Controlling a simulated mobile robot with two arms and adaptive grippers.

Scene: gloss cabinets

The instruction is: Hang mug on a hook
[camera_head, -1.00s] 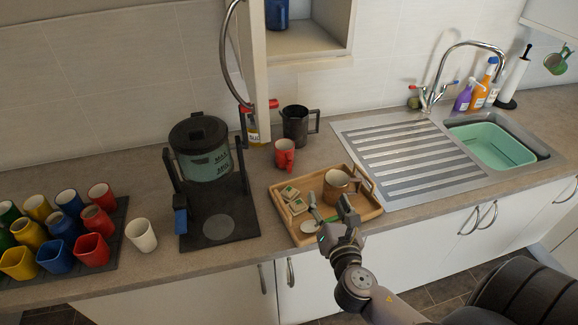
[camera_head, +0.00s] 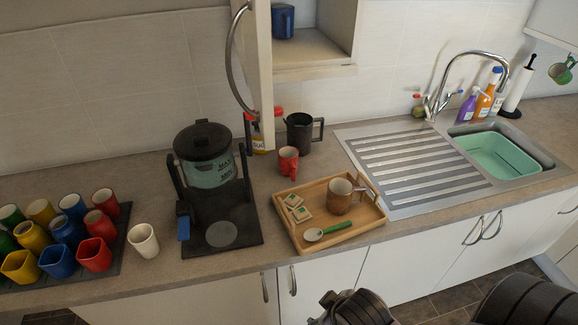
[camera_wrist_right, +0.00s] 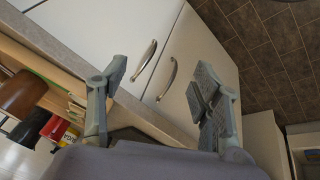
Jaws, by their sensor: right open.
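A brown mug (camera_head: 339,196) stands upright on a wooden tray (camera_head: 372,219) on the counter. A red mug (camera_head: 288,160) stands just behind the tray. At the far upper right a green mug (camera_head: 562,72) hangs off the counter; its hook is too small to make out. My right gripper (camera_wrist_right: 160,95) is open and empty in the wrist view, in front of the cabinet doors. The brown mug (camera_wrist_right: 22,95) and red mug (camera_wrist_right: 56,128) are partly seen at that view's left edge. In the head view only my right arm shows at the bottom. My left gripper is out of view.
A green-handled spoon (camera_head: 328,231) and small packets (camera_head: 296,205) lie on the tray. A coffee maker (camera_head: 208,165) and a rack of coloured cups (camera_head: 118,240) stand left, with a white cup (camera_head: 143,240) between. A dark jug (camera_head: 299,132) stands behind. The drainer and sink (camera_head: 495,165) are right.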

